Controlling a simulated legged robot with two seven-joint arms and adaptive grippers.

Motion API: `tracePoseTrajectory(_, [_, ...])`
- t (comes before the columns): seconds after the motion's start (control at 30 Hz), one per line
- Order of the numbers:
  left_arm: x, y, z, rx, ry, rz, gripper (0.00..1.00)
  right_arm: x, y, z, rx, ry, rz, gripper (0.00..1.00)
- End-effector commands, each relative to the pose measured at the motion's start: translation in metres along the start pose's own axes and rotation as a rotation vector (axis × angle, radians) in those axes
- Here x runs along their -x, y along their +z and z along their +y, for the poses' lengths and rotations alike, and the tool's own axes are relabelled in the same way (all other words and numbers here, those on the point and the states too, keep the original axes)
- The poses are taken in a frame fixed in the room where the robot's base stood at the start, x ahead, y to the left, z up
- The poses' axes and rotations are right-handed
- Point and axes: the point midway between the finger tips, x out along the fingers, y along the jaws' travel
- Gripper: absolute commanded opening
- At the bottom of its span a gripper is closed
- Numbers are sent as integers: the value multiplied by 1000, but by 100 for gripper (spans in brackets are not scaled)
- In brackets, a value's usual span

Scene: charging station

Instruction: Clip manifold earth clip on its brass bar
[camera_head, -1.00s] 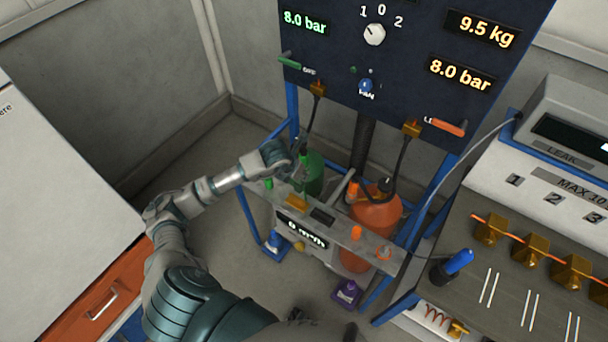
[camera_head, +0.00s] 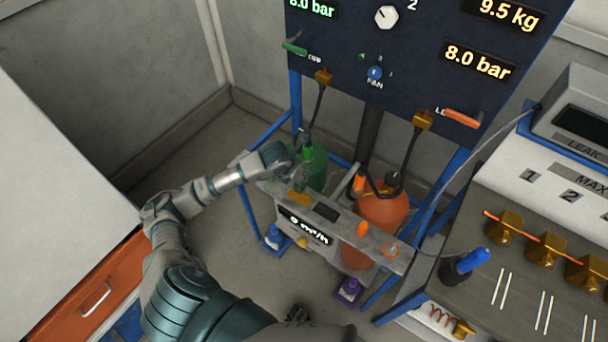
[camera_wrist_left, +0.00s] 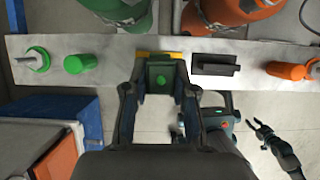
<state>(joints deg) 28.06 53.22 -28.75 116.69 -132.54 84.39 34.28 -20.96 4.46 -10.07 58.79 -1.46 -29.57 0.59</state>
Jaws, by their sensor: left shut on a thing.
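My left gripper (camera_wrist_left: 160,72) is shut on a small green clip (camera_wrist_left: 160,80), which I take for the earth clip. In the wrist view the clip lies directly in front of the yellow brass bar (camera_wrist_left: 143,55) on the edge of the grey shelf. I cannot tell whether they touch. In the head view my left gripper (camera_head: 301,180) is above the brass bar (camera_head: 299,199) and hides the clip. A dark two-finger gripper, apparently my right one (camera_wrist_left: 264,131), shows low in the wrist view, fingers apart and empty.
The grey shelf (camera_head: 340,230) carries green fittings (camera_wrist_left: 80,63) on the left, a dark block (camera_wrist_left: 215,64) and orange fittings (camera_wrist_left: 290,71) on the right. Green (camera_head: 315,166) and orange (camera_head: 382,212) cylinders stand behind it. A bench with brass blocks is at right.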

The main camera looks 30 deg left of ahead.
Motion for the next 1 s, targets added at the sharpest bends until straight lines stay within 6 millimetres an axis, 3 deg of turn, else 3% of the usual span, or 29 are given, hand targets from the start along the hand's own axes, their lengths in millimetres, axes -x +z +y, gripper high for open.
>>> tracePoseTrajectory(0.43, [2, 2, -14, -8, 12, 0, 0, 0, -3, 4, 0, -5, 2, 40])
tracePoseTrajectory(1.0, [-1, -2, 4, 1, 3, 1, 0, -4, -2, 2, -1, -5, 1, 40])
